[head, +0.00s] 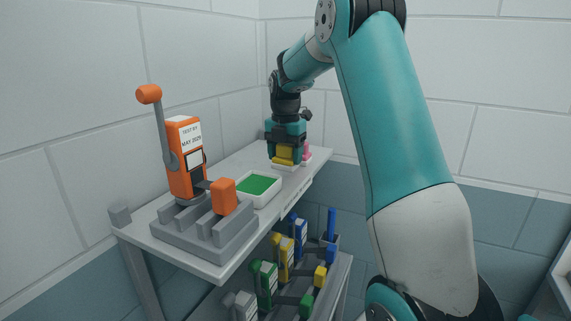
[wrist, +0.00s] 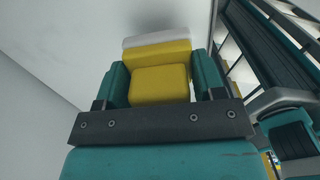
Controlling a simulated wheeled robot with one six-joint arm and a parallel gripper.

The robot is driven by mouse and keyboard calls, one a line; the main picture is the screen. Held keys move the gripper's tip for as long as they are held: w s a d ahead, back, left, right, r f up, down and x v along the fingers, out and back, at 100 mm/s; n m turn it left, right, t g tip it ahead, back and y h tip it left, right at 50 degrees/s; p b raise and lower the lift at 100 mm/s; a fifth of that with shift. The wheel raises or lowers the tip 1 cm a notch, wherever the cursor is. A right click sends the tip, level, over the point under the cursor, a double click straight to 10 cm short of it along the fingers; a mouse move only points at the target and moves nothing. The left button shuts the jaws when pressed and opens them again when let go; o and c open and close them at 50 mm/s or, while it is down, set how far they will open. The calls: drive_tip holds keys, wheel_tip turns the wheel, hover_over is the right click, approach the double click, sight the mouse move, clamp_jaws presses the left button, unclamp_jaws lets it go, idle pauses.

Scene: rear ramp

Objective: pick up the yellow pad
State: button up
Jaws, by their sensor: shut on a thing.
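The yellow pad (head: 284,161) is near the far end of the upper shelf, just above or on a small white base (head: 283,168). My gripper (head: 285,153) reaches down over it from above. In the wrist view, the yellow pad (wrist: 158,86) sits between my two teal fingers (wrist: 160,84), which are shut on it. A wider yellow part and a white edge (wrist: 155,40) show beyond it. I cannot tell whether the pad touches the white base.
A pink item (head: 307,153) stands close to the right of my gripper. A white tray with a green pad (head: 259,185) is nearer on the shelf (head: 296,183). Coloured devices (head: 264,283) fill the lower shelf.

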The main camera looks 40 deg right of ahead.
wheel_tip(320, 180, up, 18)
drive_tip(key=shift+f+b, duration=0.25)
drive_tip(key=shift+b, duration=0.15)
drive_tip(key=shift+o, duration=0.6)
drive_tip(key=shift+c, duration=0.3)
